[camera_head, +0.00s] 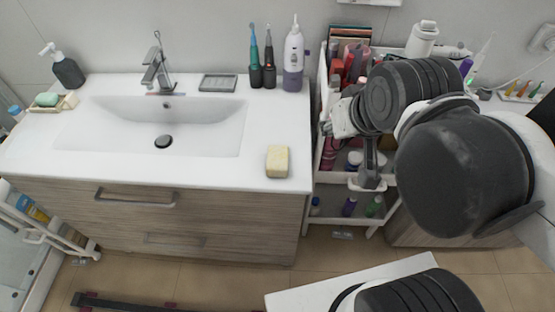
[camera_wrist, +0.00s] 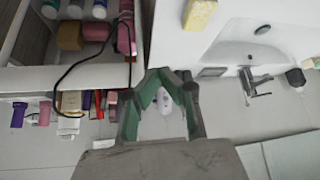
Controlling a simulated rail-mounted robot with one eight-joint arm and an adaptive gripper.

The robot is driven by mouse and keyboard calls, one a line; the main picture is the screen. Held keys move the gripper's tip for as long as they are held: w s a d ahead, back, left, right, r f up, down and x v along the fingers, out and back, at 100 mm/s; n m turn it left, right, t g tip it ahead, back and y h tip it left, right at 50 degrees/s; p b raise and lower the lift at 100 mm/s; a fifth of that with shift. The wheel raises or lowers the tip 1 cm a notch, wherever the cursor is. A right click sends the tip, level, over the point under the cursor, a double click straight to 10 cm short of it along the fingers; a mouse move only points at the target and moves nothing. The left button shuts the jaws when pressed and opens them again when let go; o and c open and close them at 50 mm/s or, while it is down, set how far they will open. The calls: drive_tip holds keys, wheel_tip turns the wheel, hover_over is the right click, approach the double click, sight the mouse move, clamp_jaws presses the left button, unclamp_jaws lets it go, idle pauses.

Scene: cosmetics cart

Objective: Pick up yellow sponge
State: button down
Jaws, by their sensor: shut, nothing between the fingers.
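The yellow sponge (camera_head: 277,161) lies on the white countertop, right of the sink and near the front edge. It also shows at the top of the wrist view (camera_wrist: 200,14). My gripper (camera_head: 338,118) is over the cart, to the right of the sponge and apart from it. In the wrist view my gripper (camera_wrist: 168,76) is shut and empty, its green-lined fingers in the lower middle. My arm hides part of the cart.
The sink basin (camera_head: 165,125) is left of the sponge. A white and purple bottle (camera_head: 293,62) and two electric toothbrushes stand at the counter's back. The cart (camera_head: 322,90) holds many bottles and jars. The counter around the sponge is clear.

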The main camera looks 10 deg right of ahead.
drive_tip(key=shift+c, duration=1.3)
unclamp_jaws()
